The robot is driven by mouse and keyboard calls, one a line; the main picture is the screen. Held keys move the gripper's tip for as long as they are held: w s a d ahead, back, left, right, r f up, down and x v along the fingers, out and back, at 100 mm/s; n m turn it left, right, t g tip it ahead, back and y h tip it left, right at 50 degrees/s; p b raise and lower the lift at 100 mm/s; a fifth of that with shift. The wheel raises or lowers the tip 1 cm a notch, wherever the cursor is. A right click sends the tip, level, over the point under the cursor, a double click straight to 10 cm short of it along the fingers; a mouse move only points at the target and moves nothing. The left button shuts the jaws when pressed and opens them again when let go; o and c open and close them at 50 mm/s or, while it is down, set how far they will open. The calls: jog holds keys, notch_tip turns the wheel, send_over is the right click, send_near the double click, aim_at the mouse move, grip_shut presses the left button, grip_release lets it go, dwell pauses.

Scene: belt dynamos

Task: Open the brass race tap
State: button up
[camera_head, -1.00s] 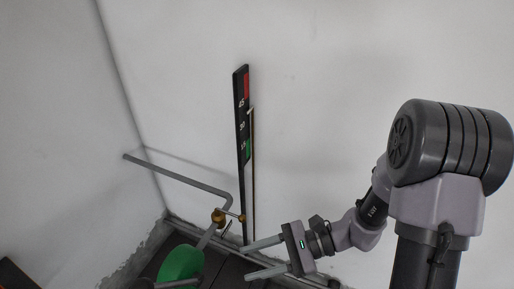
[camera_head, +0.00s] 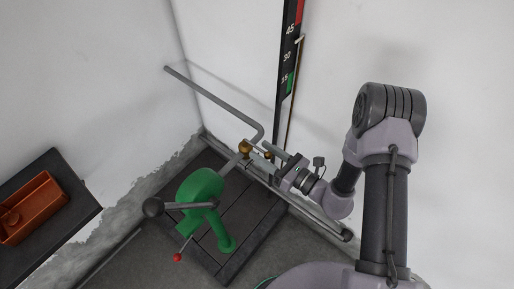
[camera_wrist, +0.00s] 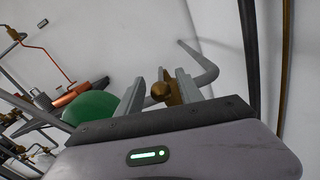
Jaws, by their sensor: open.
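The brass race tap (camera_head: 245,147) sits at the lower end of a grey pipe (camera_head: 215,96) in the room's corner, above a green machine (camera_head: 200,187). The tap's round brass knob (camera_head: 268,155) shows to its right. My gripper (camera_head: 257,152) is open at the tap, its two fingers pointing left toward it. In the wrist view the brass knob (camera_wrist: 158,92) appears between the open fingers (camera_wrist: 174,76), with the brass tap body (camera_wrist: 173,88) just behind it. I cannot tell whether either finger touches the knob.
A black gauge board (camera_head: 287,75) with red and green bands stands against the wall behind my gripper. A lever with a dark ball (camera_head: 153,207) juts left from the green machine. A dark bench (camera_head: 62,200) with an orange tray (camera_head: 35,212) is at the left.

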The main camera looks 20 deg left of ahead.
aim_at(257, 148)
jog(key=shift+x, duration=1.5)
jog(key=shift+d, duration=0.1)
grip_shut()
